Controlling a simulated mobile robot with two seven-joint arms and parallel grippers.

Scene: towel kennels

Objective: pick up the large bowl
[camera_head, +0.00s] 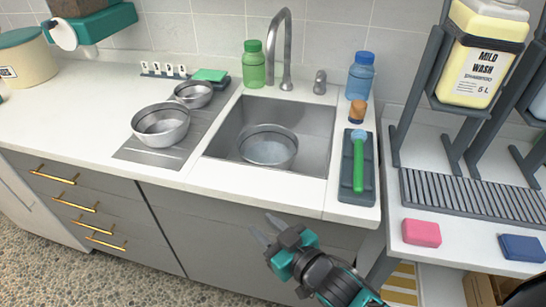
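Three steel bowls are in view. A wide steel bowl (268,148) sits inside the sink basin. A medium-sized steel bowl (161,125) stands on the drainboard left of the sink, and a smaller steel bowl (194,94) stands just behind it. I cannot tell for certain which is the large bowl; the one in the sink looks widest. My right gripper (261,222) is in front of the counter's front edge, below the sink in the picture. Its fingers are apart with nothing between them. It touches no bowl. My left gripper is not in view.
The sink (313,112) has a tall faucet (287,50) behind it. A green bottle (253,66) and a blue bottle (360,76) stand at its back. A tray (347,178) with a green brush lies to its right. The left counter is mostly clear.

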